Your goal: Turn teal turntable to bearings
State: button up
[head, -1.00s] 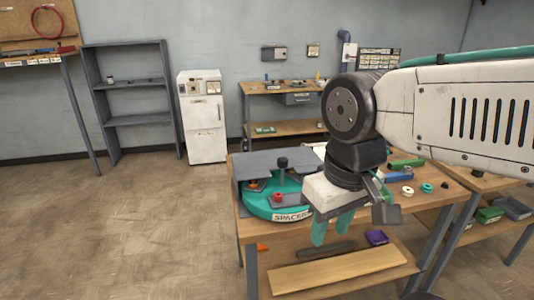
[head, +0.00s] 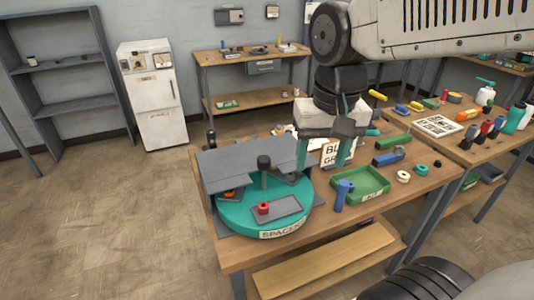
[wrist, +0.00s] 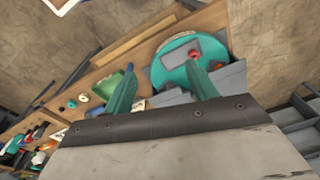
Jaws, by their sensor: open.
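The teal turntable (head: 228,212) sits at the left end of the wooden workbench. A label reading SPACER (head: 284,230) is on its near rim. In the wrist view the turntable (wrist: 166,66) shows beyond and between the teal fingers (wrist: 160,90).
A green tray (head: 362,187) and an upright blue part (head: 343,195) stand right of the turntable. A blue tool (head: 389,157) and small rings (head: 403,176) lie farther right. A sign (head: 338,152) stands behind my gripper. Open floor lies left of the bench.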

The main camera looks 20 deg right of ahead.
jog(key=w+f+m, duration=0.2)
jog(key=w+m, duration=0.3)
jog(key=w, duration=0.7)
jog(key=m+g, duration=0.1)
jog(key=m, duration=0.2)
send_over(264, 158)
jog(key=f, duration=0.4)
jog(key=shift+s+f, duration=0.2)
jog(key=shift+s, duration=0.2)
jog(key=shift+w+f+m, duration=0.25)
jog(key=shift+w+m, duration=0.05)
jog(key=shift+m, duration=0.1)
notch_tip(264, 158, down, 8)
jog(key=shift+r, duration=0.1)
jog(key=shift+c, duration=0.4)
grip_shut()
jog(key=shift+a, duration=0.1)
